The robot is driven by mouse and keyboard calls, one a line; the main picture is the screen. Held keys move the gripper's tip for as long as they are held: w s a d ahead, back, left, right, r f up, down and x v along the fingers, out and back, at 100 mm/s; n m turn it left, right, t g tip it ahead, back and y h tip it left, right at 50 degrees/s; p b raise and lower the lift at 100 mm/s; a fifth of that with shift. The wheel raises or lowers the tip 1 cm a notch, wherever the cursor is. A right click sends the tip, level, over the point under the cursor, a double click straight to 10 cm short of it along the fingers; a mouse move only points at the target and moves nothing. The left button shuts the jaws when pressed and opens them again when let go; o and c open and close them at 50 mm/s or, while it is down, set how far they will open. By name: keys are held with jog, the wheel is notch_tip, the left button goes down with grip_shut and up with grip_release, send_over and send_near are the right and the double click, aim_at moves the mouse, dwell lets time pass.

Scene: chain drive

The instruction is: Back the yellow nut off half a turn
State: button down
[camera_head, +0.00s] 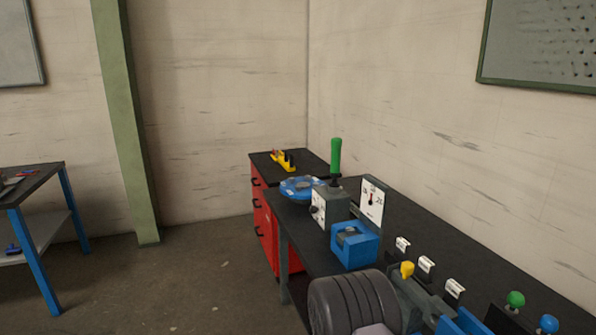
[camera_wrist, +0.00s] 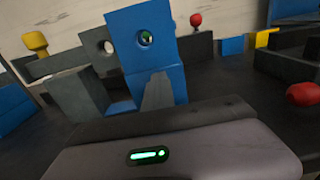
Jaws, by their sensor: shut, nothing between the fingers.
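A yellow knob-shaped piece, which looks like the yellow nut (camera_head: 407,269), stands on the grey fixture near the front of the bench. In the wrist view a yellow piece (camera_wrist: 35,42) stands at the upper left, on a dark grey block. My gripper (camera_wrist: 157,80) shows in the wrist view as a narrow grey finger shape above its body. It is shut and empty, apart from the yellow piece and to its right. It points toward a blue upright plate (camera_wrist: 150,60) with a round hole. Threads on the yellow piece are too small to see.
A blue box (camera_head: 355,246), a grey box with a green lever (camera_head: 335,160) and a dial plate (camera_head: 372,203) stand farther back on the bench. Green (camera_head: 515,299) and blue (camera_head: 548,323) knobs are at the lower right. Red knobs (camera_wrist: 196,20) (camera_wrist: 303,93) show in the wrist view.

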jog(key=shift+w, duration=0.2)
jog(key=shift+w+a, duration=0.25)
jog(key=shift+w, duration=0.2)
jog(key=shift+w+a, duration=0.1)
jog(key=shift+w, duration=0.2)
jog(key=shift+w+f, duration=0.1)
jog(key=shift+p, duration=0.3)
jog(key=shift+w+a+r+p, duration=0.1)
jog(key=shift+w+r+p, duration=0.05)
jog(key=shift+r+p, duration=0.2)
jog(key=v, duration=0.6)
